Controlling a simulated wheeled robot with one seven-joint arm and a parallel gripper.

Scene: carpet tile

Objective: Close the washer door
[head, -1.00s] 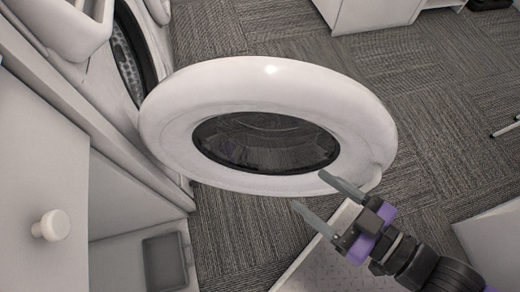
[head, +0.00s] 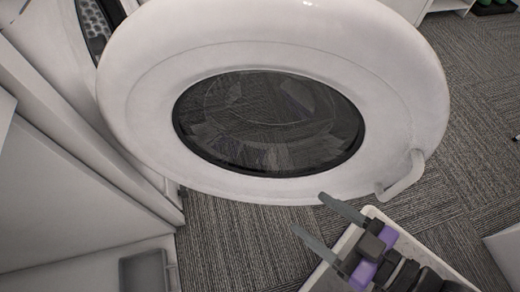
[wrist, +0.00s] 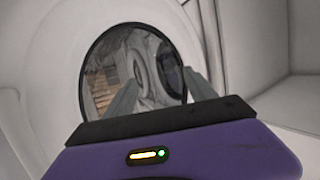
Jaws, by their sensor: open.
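The washer door (head: 390,110) is a round white ring with a dark glass window (head: 268,122). It stands swung wide open from the washer body (head: 50,60) at the left. A handle (head: 402,175) sticks out at its lower right rim. My gripper (head: 308,212) is open and empty, just below the door's lower edge and left of the handle. Whether a fingertip touches the door I cannot tell. In the wrist view, the fingers (wrist: 160,95) point toward the door's window (wrist: 133,78).
White cabinet fronts (head: 70,200) line the left side, with a grey recessed panel (head: 145,270) low down. A white cabinet (head: 445,5) stands at the top right.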

